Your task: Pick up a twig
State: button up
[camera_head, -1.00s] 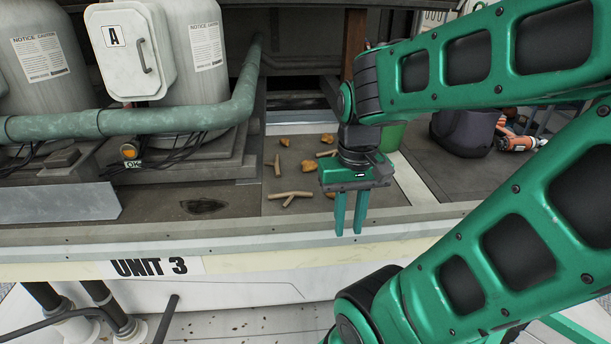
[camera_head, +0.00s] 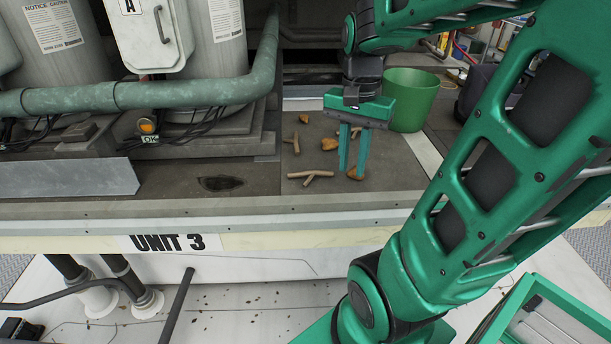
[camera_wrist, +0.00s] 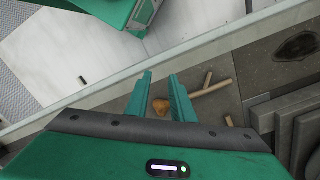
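A forked brown twig (camera_head: 311,176) lies on the dark deck panel near its front edge. It also shows in the wrist view (camera_wrist: 212,88), to the right of my fingers. A second twig (camera_head: 296,142) lies farther back on the left, and another lies partly hidden behind my gripper. My gripper (camera_head: 352,174) points down with its two green fingers apart and empty, to the right of the forked twig. In the wrist view, a tan leaf-like piece (camera_wrist: 160,106) shows between the fingers (camera_wrist: 160,85); I cannot tell the height above the deck.
Brown leaf-like pieces (camera_head: 329,144) lie among the twigs. A green bucket (camera_head: 410,100) stands at the back right. Pipes (camera_head: 150,94) and grey tanks (camera_head: 218,40) are on the left. A dark hole (camera_head: 221,183) is in the deck left of the twigs.

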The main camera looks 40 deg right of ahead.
aim_at(311, 178)
jog(key=w+d+r+m, duration=0.2)
jog(key=w+d+m, duration=0.1)
jog(key=w+m, duration=0.8)
jog(key=shift+n+g, duration=0.3)
jog(key=f, duration=1.1)
jog(key=shift+a+f, duration=0.1)
jog(key=shift+a, duration=0.3)
jog(key=shift+w, duration=0.1)
grip_shut()
